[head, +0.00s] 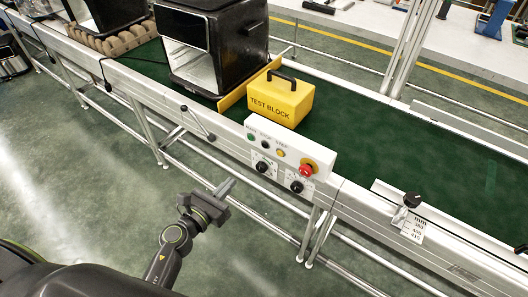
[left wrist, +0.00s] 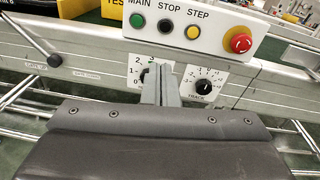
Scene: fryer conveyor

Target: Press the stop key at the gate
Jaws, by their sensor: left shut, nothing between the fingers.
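The control panel (head: 290,167) is on the near side of the conveyor by the gate. Its black STOP key (head: 265,144) sits between a green MAIN key (head: 251,136) and a yellow STEP key (head: 281,153). The STOP key also shows in the left wrist view (left wrist: 164,25), labelled above. My left gripper (head: 227,186) is shut and empty, in front of and below the panel. In the left wrist view its closed fingertips (left wrist: 160,68) overlap the left dial, below the STOP key and apart from it in the picture. My right gripper is not in view.
A red emergency button (head: 306,169) is at the panel's right end, with two black dials below the keys. A yellow gate plate (head: 251,83) and yellow test block (head: 281,99) stand on the green belt, beside a black fryer (head: 235,50). A lever (head: 198,122) projects left of the panel.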

